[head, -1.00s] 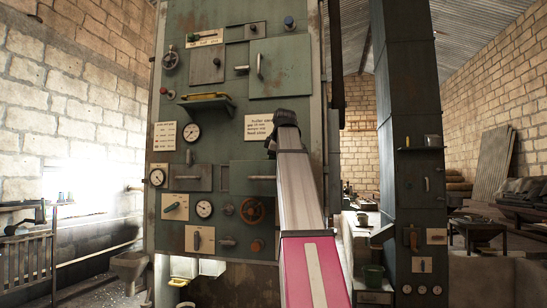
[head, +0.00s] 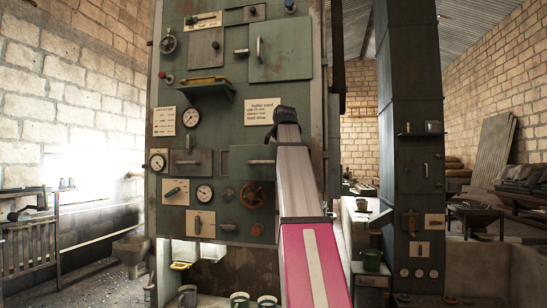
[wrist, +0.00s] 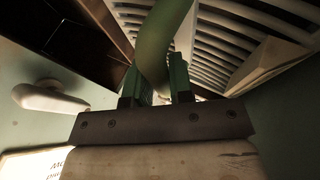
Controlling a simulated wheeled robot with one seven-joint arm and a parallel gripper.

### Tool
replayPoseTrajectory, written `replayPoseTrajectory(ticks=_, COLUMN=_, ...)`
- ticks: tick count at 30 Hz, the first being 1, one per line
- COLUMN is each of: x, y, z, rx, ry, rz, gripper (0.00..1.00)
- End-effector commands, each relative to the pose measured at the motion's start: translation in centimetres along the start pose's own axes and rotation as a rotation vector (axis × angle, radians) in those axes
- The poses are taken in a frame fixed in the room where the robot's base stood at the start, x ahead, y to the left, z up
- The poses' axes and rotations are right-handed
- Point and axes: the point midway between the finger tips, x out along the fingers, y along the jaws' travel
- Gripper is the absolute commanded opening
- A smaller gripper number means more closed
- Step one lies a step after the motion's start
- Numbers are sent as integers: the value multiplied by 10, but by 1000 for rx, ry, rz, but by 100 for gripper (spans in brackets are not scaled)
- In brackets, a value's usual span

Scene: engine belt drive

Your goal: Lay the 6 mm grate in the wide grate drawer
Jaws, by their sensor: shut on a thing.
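My gripper (wrist: 157,82) shows in the wrist view with two green fingers. It is shut on a curved olive-green bar (wrist: 167,30) that rises between the fingertips. Pale slotted grates (wrist: 225,50) lie behind and to the right of the bar. I cannot tell whether the bar is joined to a grate, or which grate is the 6 mm one. A dark brown open-sided box or drawer (wrist: 70,30) is at the upper left. In the head view my arm hides the gripper's fingers against the green machine front (head: 225,150). I cannot pick out the wide grate drawer.
A pale rounded handle (wrist: 48,97) sticks out at the left in the wrist view. A green column (head: 408,120) stands to the right.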

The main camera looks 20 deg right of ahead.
Motion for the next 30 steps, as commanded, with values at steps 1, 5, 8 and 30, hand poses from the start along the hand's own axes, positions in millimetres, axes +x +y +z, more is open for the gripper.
replayPoseTrajectory(ticks=1, x=0, y=1, z=0, rx=0, ry=1, rz=2, gripper=0)
replayPoseTrajectory(ticks=5, x=1, y=0, z=0, rx=0, ry=1, rz=2, gripper=0)
replayPoseTrajectory(ticks=8, x=2, y=-1, z=0, rx=0, ry=1, rz=2, gripper=0)
replayPoseTrajectory(ticks=30, x=8, y=-5, z=3, rx=0, ry=1, rz=2, gripper=51)
